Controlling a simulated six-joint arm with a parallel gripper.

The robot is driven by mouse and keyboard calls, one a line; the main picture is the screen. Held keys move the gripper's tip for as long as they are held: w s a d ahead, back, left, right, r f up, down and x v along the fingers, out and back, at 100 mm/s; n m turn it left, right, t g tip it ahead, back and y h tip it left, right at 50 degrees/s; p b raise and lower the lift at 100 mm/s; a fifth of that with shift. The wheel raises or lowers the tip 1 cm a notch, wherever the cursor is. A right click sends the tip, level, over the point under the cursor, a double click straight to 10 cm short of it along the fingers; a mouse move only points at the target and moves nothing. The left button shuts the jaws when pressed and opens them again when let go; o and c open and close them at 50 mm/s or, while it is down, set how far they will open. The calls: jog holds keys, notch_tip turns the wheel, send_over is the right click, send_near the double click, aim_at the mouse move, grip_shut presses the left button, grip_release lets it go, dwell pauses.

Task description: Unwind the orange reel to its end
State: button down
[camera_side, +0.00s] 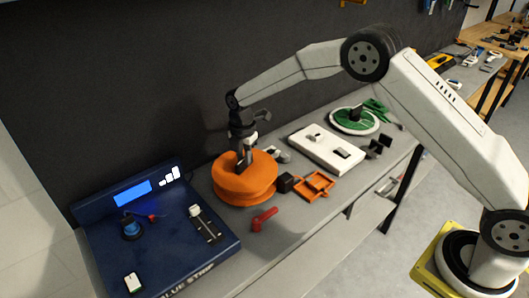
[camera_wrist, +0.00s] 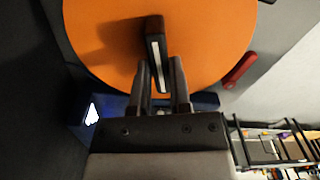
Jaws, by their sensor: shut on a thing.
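The orange reel (camera_side: 243,188) lies flat on the grey bench, to the right of the blue console. It also fills the upper part of the wrist view (camera_wrist: 105,45). A dark upright handle with a light strip (camera_wrist: 155,50) stands on its top face. My gripper (camera_side: 244,162) points down over the reel. In the wrist view its two fingers (camera_wrist: 161,85) are closed in on the handle, one at each side. The fingertips partly hide the lower end of the handle. The side view shows the handle only poorly, behind the fingers.
The blue console (camera_side: 150,240) with a lit screen and a slider stands at the left. A red part (camera_side: 264,219), a small black block (camera_side: 285,183) and an orange frame (camera_side: 314,186) lie close to the reel. A white panel (camera_side: 326,149) and a green reel (camera_side: 355,120) are farther right.

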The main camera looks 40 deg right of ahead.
jog(key=shift+r+n, duration=0.1)
jog(key=shift+n, duration=0.4)
jog(key=shift+n, duration=2.1)
jog(key=shift+n, duration=2)
jog(key=shift+n, duration=1.7)
jog(key=c, duration=0.8)
grip_release()
